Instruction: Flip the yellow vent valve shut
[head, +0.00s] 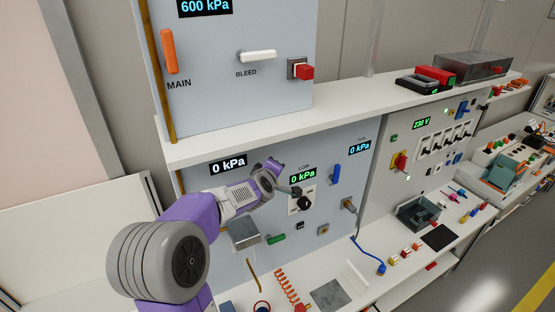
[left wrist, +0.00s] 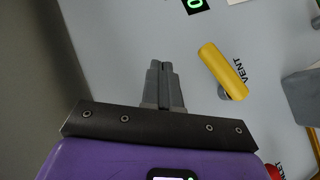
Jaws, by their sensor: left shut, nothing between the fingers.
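The yellow vent valve handle (left wrist: 222,70) shows in the left wrist view, right of my fingertips, beside the printed word VENT. It lies at a slant in that picture, with a dark pivot near its lower end. In the head view my left arm hides it. My left gripper (left wrist: 164,75) is shut and empty, with a visible gap between its fingers and the handle. My right gripper is in neither view.
A grey box (head: 244,233) sticks out below my left forearm. A black knob (head: 304,203) and a blue lever (head: 336,173) are to the right. The shelf (head: 320,116) juts out above; a white ledge with a red coil (head: 286,284) runs below.

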